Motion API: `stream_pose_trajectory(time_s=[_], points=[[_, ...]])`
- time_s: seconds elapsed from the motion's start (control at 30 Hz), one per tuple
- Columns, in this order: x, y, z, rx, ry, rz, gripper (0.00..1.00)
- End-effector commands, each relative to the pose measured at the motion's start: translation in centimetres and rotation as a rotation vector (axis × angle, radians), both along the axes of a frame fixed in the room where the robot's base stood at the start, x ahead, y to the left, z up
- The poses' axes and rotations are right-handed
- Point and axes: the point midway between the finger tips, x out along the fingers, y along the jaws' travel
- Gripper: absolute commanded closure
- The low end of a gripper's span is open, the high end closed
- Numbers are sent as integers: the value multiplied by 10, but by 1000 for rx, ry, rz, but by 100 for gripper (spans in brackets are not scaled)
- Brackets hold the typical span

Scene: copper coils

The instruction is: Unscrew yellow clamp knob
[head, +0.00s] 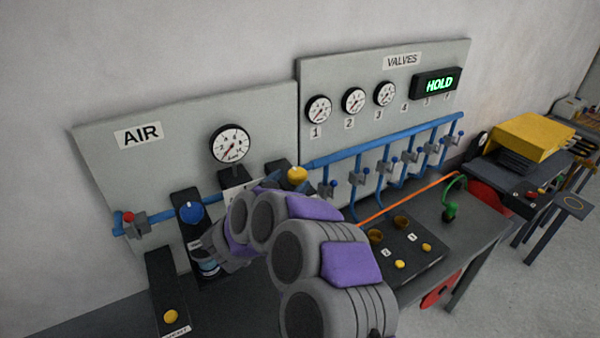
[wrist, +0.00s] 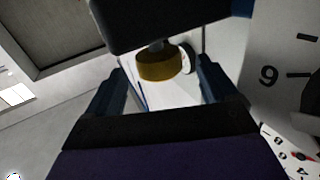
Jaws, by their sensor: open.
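The yellow clamp knob (head: 297,174) sits at a black block on the wall panel, right of the AIR gauge, in the head view. It also shows in the wrist view (wrist: 160,66), joined by a short grey stem to a dark block. My gripper (wrist: 162,82) is open, with its two dark blue fingers at the left and right of the knob in that picture. I see no clear contact, and cannot tell the exact depth between the fingers and the knob. In the head view my arm hides most of my gripper.
The AIR gauge (head: 229,146) and a blue round knob (head: 190,212) are close to my arm. Blue pipes (head: 385,140) with several valves run along the right panel. A black box (head: 385,262) with yellow buttons stands on the bench below.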

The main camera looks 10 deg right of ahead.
Motion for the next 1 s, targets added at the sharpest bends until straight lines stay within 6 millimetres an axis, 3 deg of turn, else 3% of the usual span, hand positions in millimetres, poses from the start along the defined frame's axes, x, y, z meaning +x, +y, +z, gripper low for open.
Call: stream_pose_trajectory(time_s=[0.3,0.77,1.0], points=[[35,-36,0,1,-2,-1,14],[43,-42,0,0,0,2,14],[43,-42,0,0,0,2,37]])
